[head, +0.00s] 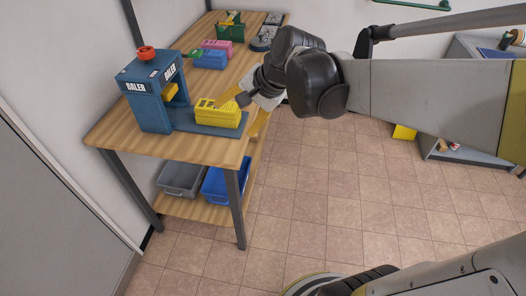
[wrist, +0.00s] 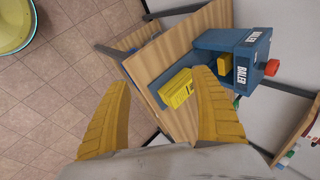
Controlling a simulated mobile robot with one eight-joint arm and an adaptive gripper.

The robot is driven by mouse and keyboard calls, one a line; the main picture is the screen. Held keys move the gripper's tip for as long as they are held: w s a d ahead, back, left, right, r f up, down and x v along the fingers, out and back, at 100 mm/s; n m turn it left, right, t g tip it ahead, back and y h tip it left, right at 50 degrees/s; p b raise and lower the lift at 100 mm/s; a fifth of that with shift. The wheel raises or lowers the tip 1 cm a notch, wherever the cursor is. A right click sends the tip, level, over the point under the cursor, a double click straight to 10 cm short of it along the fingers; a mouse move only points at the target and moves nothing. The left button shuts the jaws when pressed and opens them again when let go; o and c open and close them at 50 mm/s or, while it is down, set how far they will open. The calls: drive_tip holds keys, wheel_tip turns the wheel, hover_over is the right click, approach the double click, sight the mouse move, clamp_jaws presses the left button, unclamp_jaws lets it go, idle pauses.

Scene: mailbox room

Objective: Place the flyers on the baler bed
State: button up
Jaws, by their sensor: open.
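The flyers, a yellow printed bundle (head: 217,114), sit on the flat blue bed (head: 186,122) of the blue baler (head: 150,95). In the wrist view the flyers (wrist: 177,88) lie on the bed (wrist: 151,94), beyond and between my fingers, near the right one. The baler (wrist: 232,58) stands at the right there. My gripper (head: 246,111) is at the right end of the bed, next to the flyers. Its yellow fingers are wide apart with nothing between their tips in the wrist view (wrist: 160,76). In the head view the gripper is partly hidden by my wrist.
The wooden table (head: 112,132) also holds pink and blue bundles (head: 211,56), a green box (head: 230,30) and dark trays (head: 265,38) farther back. Grey and blue bins (head: 180,178) stand on its lower shelf.

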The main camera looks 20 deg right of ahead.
drive_tip(key=s+d+f+n+t+h, duration=0.1)
drive_tip(key=s+f+n+h, duration=0.1)
drive_tip(key=s+n, duration=0.8)
drive_tip(key=s+h, duration=0.1)
drive_tip(key=s, duration=0.3)
drive_tip(key=shift+s+d+h, duration=0.2)
drive_tip(key=shift+s+h, duration=0.2)
